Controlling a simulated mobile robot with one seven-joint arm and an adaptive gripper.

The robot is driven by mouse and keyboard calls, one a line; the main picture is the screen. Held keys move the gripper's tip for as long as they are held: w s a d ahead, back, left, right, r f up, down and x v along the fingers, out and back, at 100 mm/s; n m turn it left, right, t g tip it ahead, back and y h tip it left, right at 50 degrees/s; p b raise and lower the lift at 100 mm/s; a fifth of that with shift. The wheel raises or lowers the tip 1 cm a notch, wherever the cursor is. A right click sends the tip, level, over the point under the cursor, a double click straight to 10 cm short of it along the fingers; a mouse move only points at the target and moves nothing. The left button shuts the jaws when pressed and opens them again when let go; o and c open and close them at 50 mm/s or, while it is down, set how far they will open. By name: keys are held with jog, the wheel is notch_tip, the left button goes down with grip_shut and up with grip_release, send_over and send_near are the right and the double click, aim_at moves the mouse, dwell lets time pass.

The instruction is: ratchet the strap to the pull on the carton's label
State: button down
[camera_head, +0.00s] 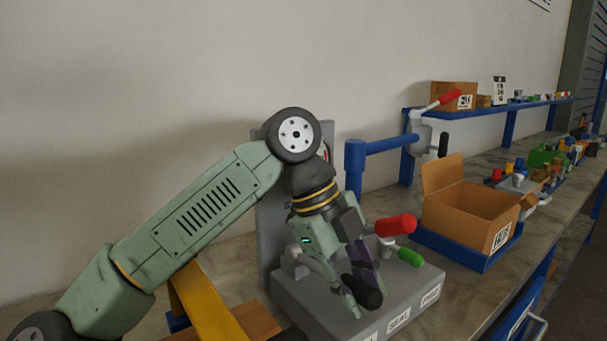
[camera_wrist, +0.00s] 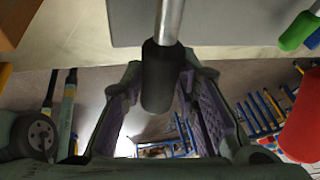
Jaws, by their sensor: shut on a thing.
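My gripper (camera_head: 362,302) is at the front of a grey fixture (camera_head: 330,305), pointing down. Its fingers are around a black handle grip (camera_head: 370,297). In the wrist view the black grip (camera_wrist: 158,85) sits between the two fingers, on a metal rod (camera_wrist: 169,20) that runs to the fixture. An open brown carton (camera_head: 470,205) with a white label (camera_head: 501,237) stands right of the fixture. The label's writing is too small to read. I cannot make out a strap.
A red handle (camera_head: 390,225) and a green handle (camera_head: 410,257) stick out beside my gripper. A blue tray (camera_head: 460,250) holds the carton. A shelf (camera_head: 500,108) runs along the wall.

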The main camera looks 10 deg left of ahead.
jog(key=r+p, duration=0.1)
jog(key=r, duration=0.1)
jog(key=w+a+r+p, duration=0.1)
jog(key=r+p, duration=0.2)
jog(key=r, duration=0.1)
jog(key=shift+w+a+r+p, duration=0.15)
jog(key=shift+p, duration=0.25)
jog(key=shift+w+a, duration=0.1)
jog(key=shift+a, duration=0.05)
jog(key=shift+f, duration=0.2)
jog(key=c, duration=1.3)
grip_release()
jog(key=shift+r, duration=0.1)
jog(key=p+v, duration=0.3)
jog(key=v, duration=0.1)
jog(key=shift+p+v, duration=0.7)
jog(key=shift+v, duration=0.25)
